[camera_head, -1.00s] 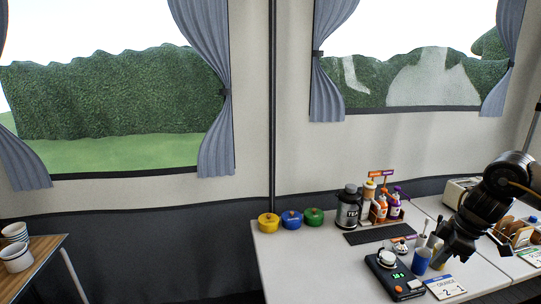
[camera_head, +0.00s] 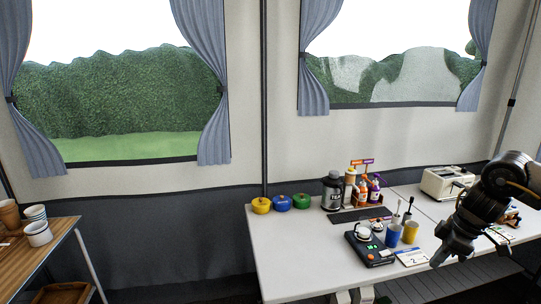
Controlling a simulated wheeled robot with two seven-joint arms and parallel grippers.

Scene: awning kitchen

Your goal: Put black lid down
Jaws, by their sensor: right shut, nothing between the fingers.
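A dark canister (camera_head: 333,193) with a pale label stands near the back of the white table (camera_head: 285,255). Its top (camera_head: 334,175) is dark and looks like a black lid resting on it, though it is too small to be sure. My right gripper (camera_head: 436,263) hangs at the right, pointing down near the table's front edge. It is shut and empty, clear of the canister. My left gripper is out of view.
Yellow (camera_head: 261,206), blue (camera_head: 282,203) and green (camera_head: 301,201) pots stand at the back left. A black scale (camera_head: 368,249), blue cup (camera_head: 393,236) and yellow cup (camera_head: 411,232) stand nearer my right gripper. A toaster (camera_head: 446,183) stands behind. The table's left front is clear.

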